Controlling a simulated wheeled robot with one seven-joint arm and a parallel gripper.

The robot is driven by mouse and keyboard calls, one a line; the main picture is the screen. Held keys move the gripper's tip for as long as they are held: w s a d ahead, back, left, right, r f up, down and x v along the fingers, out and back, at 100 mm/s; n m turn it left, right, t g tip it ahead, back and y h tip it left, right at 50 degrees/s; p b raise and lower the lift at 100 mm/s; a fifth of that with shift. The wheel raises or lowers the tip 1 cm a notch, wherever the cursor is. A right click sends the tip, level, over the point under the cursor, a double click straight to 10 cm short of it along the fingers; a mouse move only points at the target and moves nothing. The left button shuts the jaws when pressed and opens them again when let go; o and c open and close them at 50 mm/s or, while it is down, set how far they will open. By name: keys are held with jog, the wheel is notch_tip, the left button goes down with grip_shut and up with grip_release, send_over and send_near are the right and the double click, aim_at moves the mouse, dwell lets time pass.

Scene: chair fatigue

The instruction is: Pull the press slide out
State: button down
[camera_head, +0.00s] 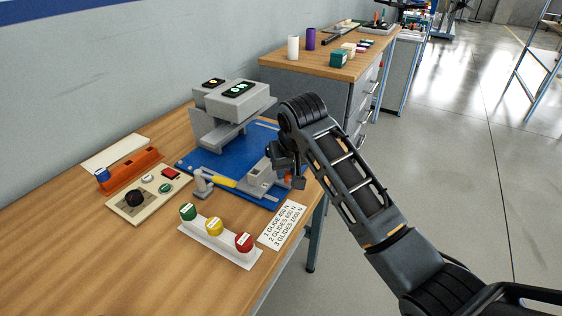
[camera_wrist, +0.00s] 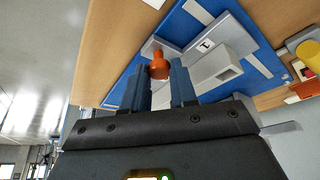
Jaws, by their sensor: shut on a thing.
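The press (camera_head: 235,105) is a grey machine on a blue base plate (camera_head: 215,160) on the wooden bench. The grey press slide (camera_head: 262,178) lies low at the plate's front right side, and it also shows in the wrist view (camera_wrist: 215,76) with a hollow block on it. An orange knob (camera_wrist: 159,66) is at the slide's near end. My gripper (camera_head: 287,174) is at this end, and in the wrist view its two blue-grey fingers (camera_wrist: 161,82) are shut on the knob from both sides. The fingers partly hide the knob's lower part.
A yellow-handled lever (camera_head: 224,182) lies left of the slide. A row of green, yellow and red knobs (camera_head: 214,228), a label card (camera_head: 283,226) and a control panel (camera_head: 143,195) are in front and left. An orange rack (camera_head: 132,172) stands behind the panel. Floor right of the bench is clear.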

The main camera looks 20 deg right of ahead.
jog(key=shift+s+d+r+p, duration=0.1)
jog(key=shift+s+d+p, duration=0.45)
jog(key=shift+s+d, duration=0.35)
jog(key=shift+s, duration=0.2)
jog(key=c, duration=0.9)
grip_release()
jog(key=shift+a, duration=0.1)
jog(key=v, duration=0.7)
jog(key=shift+s+r, duration=0.2)
jog(key=shift+r, duration=0.05)
